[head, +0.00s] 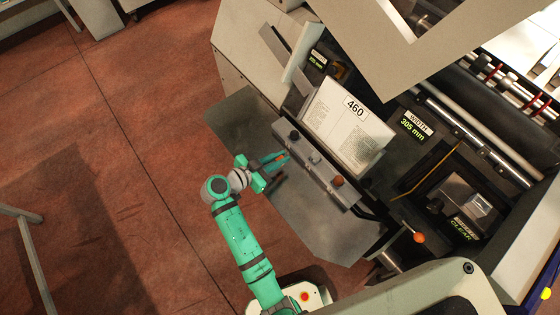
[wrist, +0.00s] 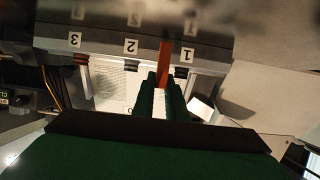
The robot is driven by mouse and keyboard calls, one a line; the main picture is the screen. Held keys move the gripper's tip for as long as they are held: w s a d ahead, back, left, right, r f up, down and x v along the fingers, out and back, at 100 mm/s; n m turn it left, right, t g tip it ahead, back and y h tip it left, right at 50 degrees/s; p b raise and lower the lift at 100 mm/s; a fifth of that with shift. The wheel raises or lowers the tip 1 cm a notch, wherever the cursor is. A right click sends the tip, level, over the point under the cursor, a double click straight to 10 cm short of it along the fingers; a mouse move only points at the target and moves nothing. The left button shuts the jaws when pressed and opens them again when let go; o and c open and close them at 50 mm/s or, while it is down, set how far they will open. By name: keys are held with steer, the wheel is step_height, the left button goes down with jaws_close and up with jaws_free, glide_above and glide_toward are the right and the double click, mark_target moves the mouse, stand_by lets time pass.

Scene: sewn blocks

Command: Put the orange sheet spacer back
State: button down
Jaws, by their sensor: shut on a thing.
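The orange sheet spacer (wrist: 165,62) shows in the wrist view as a narrow orange strip at my fingertips. My gripper (wrist: 160,84) is shut on it. The strip stands in front of the grey rail, between the labels 2 (wrist: 131,46) and 1 (wrist: 187,56), closer to 1. I cannot tell whether it touches the rail. In the head view my gripper (head: 275,164) is at the left part of the rail (head: 310,163), and only a small orange bit shows at its tips.
The rail carries a black knob (head: 294,135), a grey knob (head: 315,157) and an orange knob (head: 337,181). A white sheet marked 460 (head: 345,125) stands behind it. A grey plate (head: 310,220) lies in front. Open red floor (head: 110,130) is to the left.

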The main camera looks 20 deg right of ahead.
steer(key=shift+w+d+f, duration=0.1)
steer(key=shift+f, duration=1.55)
steer(key=shift+f, duration=0.1)
steer(key=c, duration=1.8)
jaws_free()
steer(key=shift+o, duration=0.2)
steer(key=shift+a+r, duration=0.2)
steer(key=shift+a, duration=0.05)
steer(key=shift+o, duration=0.4)
steer(key=v, duration=1.1)
glide_toward(288, 164)
steer(key=w+d, duration=0.2)
steer(key=d, duration=0.1)
steer(key=shift+d+r, duration=0.1)
steer(key=shift+r, duration=0.3)
steer(key=shift+s+x, duration=0.15)
steer(key=shift+x, duration=1.35)
steer(key=shift+s+x, duration=0.1)
steer(key=shift+x, duration=1.35)
